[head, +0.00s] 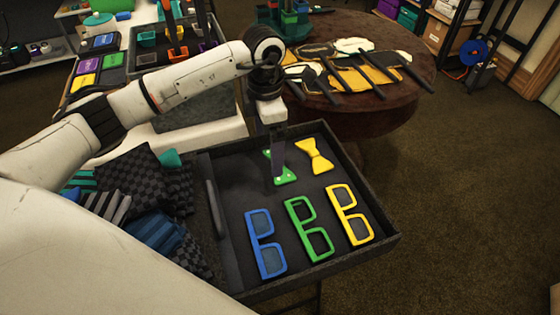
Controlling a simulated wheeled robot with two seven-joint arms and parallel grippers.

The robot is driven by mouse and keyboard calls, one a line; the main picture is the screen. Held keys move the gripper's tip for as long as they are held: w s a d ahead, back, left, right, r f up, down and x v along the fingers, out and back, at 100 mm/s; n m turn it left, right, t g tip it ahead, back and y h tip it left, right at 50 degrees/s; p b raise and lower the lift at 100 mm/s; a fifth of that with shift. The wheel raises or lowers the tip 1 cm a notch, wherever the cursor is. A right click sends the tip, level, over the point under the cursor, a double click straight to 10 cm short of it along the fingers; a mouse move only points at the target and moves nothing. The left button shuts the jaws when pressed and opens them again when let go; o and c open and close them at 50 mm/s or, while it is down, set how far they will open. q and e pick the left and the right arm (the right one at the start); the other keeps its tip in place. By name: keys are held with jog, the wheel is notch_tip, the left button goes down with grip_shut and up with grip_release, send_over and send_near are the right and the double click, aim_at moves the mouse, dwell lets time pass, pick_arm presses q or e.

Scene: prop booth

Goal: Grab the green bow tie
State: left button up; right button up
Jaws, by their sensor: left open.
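The green bow tie (285,176) lies in the upper left part of a black tray (377,217). My left gripper (279,172) points down over it, and its finger hides the middle of the bow tie. The gripper is open. Whether the fingers touch the bow tie or stand around it I cannot tell. A yellow bow tie (315,156) lies just to its right. My right gripper is not in view.
Blue (265,245), green (309,228) and yellow (349,214) glasses lie below the bow ties in the tray. Folded cloths (150,215) lie left of it. A round brown table (400,112) with masks on sticks stands behind.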

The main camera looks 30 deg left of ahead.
pick_arm(q)
notch_tip(320, 180, down, 6)
jog(key=shift+w+d+r, duration=0.15)
jog(key=shift+r, duration=0.05)
jog(key=c, duration=0.7)
jog(key=shift+r, duration=0.1)
